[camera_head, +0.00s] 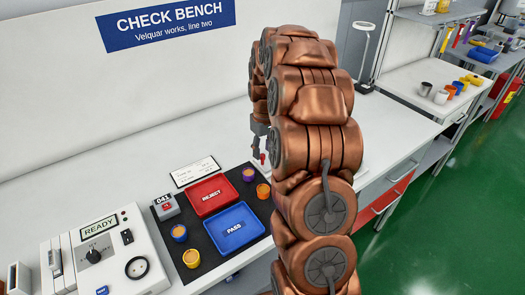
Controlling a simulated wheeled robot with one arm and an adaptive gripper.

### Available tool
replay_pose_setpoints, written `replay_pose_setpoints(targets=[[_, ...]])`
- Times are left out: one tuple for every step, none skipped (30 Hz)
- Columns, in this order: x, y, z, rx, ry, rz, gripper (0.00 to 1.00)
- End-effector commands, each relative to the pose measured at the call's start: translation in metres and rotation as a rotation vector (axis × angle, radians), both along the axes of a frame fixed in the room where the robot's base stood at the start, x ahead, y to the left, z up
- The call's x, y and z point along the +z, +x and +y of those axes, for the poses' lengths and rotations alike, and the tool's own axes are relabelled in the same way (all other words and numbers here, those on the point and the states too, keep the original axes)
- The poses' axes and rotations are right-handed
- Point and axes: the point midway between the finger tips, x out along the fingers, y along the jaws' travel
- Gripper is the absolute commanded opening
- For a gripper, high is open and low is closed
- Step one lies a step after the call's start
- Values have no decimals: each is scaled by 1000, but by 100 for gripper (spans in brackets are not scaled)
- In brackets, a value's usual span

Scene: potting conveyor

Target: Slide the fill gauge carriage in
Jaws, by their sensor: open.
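No fill gauge carriage can be clearly picked out; my copper-coloured arm covers the middle of the white bench (120,185). A pale edge (363,157) shows just right of my arm and may belong to something behind it. My gripper (259,150) is partly visible at the left edge of my arm, over the bench. Its grey mount shows, but its fingers are small and mostly hidden. A small red part (262,158) shows beside it; I cannot tell what it belongs to.
A white READY control box (93,254) stands at the left. A dark mat (189,217) bears the red REJECT tray (195,202), the blue PASS tray (222,243), a 043 counter (165,206) and several small pots. A scale-like stand (366,40) is behind, right.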

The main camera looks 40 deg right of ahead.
Motion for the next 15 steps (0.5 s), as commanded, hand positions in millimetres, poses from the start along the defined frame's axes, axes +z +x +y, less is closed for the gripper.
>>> replay_pose_setpoints(targets=[[-5, 0, 0, 0, 1, 2, 45], [-8, 0, 0, 0, 0, 0, 45], [-11, 0, 0, 0, 0, 0, 45], [-13, 0, 1, 0, 0, 0, 45], [-15, 0, 1, 0, 0, -1, 45], [-17, 0, 1, 0, 0, -1, 45], [-18, 0, 1, 0, -1, -2, 45], [-19, 1, 1, 0, -1, -2, 45], [-19, 1, 1, 0, -1, -3, 45], [-20, 1, 1, 0, -2, -3, 45], [-20, 1, 1, 0, -2, -3, 45], [-20, 1, 1, 0, -2, -3, 45], [-20, 1, 1, 0, -2, -4, 45], [-20, 1, 1, 0, -2, -3, 45], [-20, 1, 1, 0, -2, -3, 45]])
